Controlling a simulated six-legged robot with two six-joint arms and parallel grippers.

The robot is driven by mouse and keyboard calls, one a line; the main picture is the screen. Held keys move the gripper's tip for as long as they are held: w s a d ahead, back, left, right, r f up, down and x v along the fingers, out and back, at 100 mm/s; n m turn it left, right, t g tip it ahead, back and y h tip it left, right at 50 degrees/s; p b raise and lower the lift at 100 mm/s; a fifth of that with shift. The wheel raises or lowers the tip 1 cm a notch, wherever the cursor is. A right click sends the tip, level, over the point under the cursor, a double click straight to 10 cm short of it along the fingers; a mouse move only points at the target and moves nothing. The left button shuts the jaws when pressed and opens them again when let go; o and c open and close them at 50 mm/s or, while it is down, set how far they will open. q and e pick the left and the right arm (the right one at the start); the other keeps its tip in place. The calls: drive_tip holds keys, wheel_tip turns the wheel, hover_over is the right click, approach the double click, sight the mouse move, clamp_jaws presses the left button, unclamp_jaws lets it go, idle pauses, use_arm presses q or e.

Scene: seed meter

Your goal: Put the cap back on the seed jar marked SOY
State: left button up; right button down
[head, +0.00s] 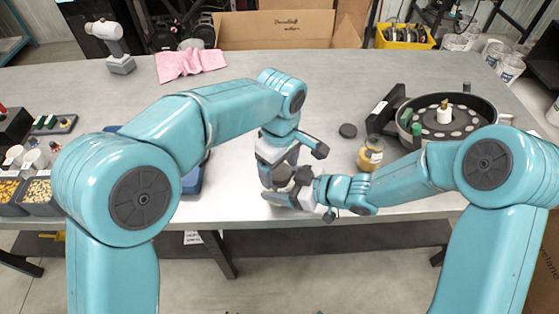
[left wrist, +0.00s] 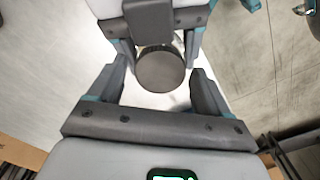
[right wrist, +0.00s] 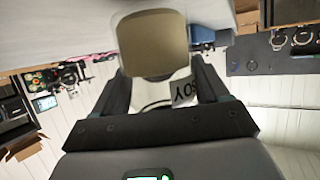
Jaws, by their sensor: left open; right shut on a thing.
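The jar marked SOY (right wrist: 183,93) is held between my right fingers in the right wrist view, its label upside down in the picture. My right gripper (head: 300,188) is shut on it above the front of the table. A dark round cap (left wrist: 160,70) shows at the jar's top in the left wrist view; I cannot tell whether it is fully seated. My left gripper (left wrist: 160,85) is open, its fingers on either side of the cap with gaps. In the head view both grippers meet and largely hide the jar and cap.
Another jar with yellowish contents (head: 371,155) stands on the table (head: 330,95), with a loose dark disc (head: 348,130) beside it. A round seed meter (head: 482,122) is at the right, seed bins (head: 40,192) at the left, and a pink cloth (head: 190,64) at the back.

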use_arm(q)
drive_tip(key=c, duration=1.1)
drive_tip(key=shift+o, duration=0.2)
drive_tip(key=m, duration=0.3)
drive_tip(key=o, duration=1.2)
drive_tip(key=shift+c, duration=0.2)
